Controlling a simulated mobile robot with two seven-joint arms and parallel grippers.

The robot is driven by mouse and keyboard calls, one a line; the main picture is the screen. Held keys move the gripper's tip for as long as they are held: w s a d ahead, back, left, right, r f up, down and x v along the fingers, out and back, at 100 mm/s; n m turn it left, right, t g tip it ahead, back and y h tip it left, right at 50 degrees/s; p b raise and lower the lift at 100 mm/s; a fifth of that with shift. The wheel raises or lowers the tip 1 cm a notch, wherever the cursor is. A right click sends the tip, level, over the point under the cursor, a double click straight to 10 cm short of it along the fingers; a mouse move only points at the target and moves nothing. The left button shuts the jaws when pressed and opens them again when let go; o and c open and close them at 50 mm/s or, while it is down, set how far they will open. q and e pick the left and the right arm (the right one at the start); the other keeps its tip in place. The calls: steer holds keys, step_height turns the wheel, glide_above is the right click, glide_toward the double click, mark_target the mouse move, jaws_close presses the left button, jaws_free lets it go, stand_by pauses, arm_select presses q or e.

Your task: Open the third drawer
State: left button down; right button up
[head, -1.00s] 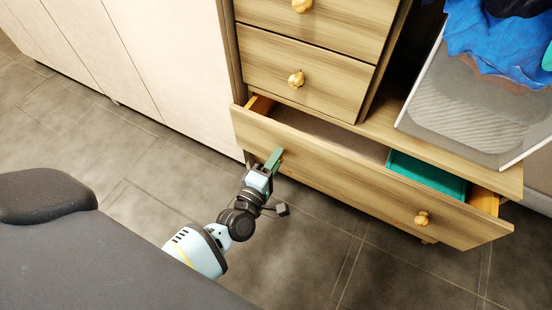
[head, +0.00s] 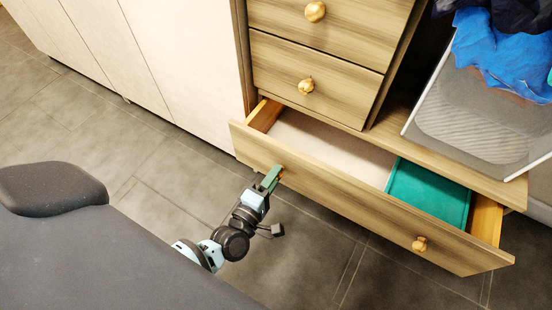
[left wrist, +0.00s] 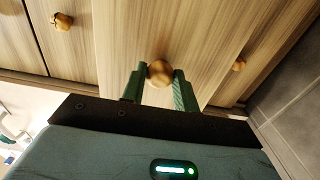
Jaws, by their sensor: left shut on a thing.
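The long bottom drawer (head: 345,198) of the wooden cabinet stands partly open, and its inside shows. It has a round wooden knob (head: 419,244) at its right; its left knob (left wrist: 160,72) sits between my green fingers in the left wrist view. My left gripper (head: 271,178) is shut on that left knob, at the drawer's front. In the left wrist view, the left gripper (left wrist: 158,85) has one finger on each side of the knob. My right gripper is not in view.
A teal box (head: 428,194) lies inside the drawer at the right. Two closed drawers with knobs, including the middle drawer (head: 312,82), are above. A grey basket (head: 470,115) with blue cloth (head: 500,50) stands at the right. Tiled floor (head: 310,255) lies in front.

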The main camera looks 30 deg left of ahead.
arm_select(q)
steer(key=shift+s+a, duration=0.1)
steer(key=shift+s, duration=0.95)
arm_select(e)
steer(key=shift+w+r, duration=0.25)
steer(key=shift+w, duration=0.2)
arm_select(q)
steer(key=shift+s, duration=0.1)
steer(key=s+p, duration=0.1)
steer(key=s, duration=0.5)
steer(key=shift+s, duration=0.4)
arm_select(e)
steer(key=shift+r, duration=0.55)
arm_select(q)
steer(key=shift+s+a+p, duration=0.1)
steer(key=shift+s+p, duration=0.05)
steer(key=shift+p, duration=0.15)
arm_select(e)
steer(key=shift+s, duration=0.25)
